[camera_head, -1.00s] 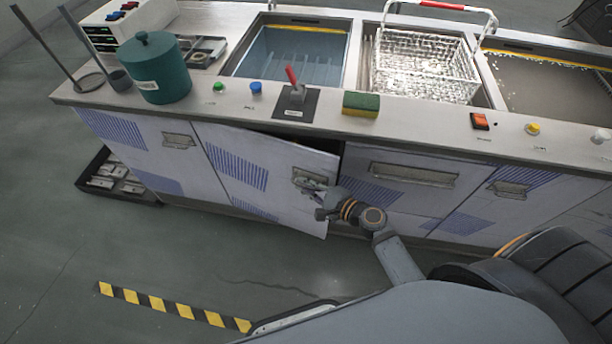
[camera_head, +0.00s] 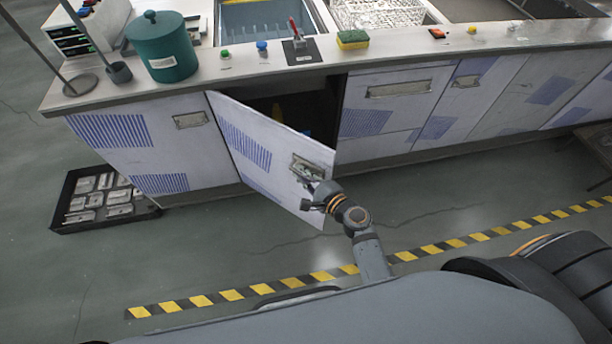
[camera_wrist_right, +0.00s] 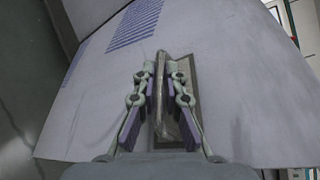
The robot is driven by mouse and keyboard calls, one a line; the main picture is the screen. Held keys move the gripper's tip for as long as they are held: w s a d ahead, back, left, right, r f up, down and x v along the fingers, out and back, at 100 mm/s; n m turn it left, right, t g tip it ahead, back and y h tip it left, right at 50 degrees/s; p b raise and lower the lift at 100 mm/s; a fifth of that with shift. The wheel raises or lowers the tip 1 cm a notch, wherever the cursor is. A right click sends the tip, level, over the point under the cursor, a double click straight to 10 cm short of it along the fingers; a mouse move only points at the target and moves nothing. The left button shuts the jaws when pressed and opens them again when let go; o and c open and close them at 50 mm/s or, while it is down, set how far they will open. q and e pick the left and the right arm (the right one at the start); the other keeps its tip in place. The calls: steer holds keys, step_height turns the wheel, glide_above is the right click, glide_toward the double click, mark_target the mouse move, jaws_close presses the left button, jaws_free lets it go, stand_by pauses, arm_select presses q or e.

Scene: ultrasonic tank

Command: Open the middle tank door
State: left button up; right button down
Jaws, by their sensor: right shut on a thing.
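The middle tank door (camera_head: 262,152) is a white panel with blue stripes, hinged at its left edge. It stands partly open, swung out from the cabinet with a dark gap behind it. Its recessed handle (camera_head: 306,168) is near the free right edge. My right gripper (camera_head: 309,192) is shut on this handle. In the right wrist view the gripper (camera_wrist_right: 160,100) has its two fingers on either side of the handle bar (camera_wrist_right: 161,85). Inside the cabinet (camera_head: 300,108) something yellow and blue shows faintly. My left gripper is not in view.
The counter above holds a teal pot (camera_head: 163,48), a red-handled lever (camera_head: 297,38) and a sponge (camera_head: 352,40). A black tray of metal parts (camera_head: 150,208) lies on the floor at left. A yellow-black strip (camera_head: 230,295) crosses the floor; floor before the door is clear.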

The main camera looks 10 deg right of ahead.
steer(key=shift+s+a, duration=0.1)
steer(key=shift+a, duration=0.05)
steer(key=c, duration=1.7)
jaws_free()
steer(key=v, duration=1.2)
steer(key=shift+c, duration=0.2)
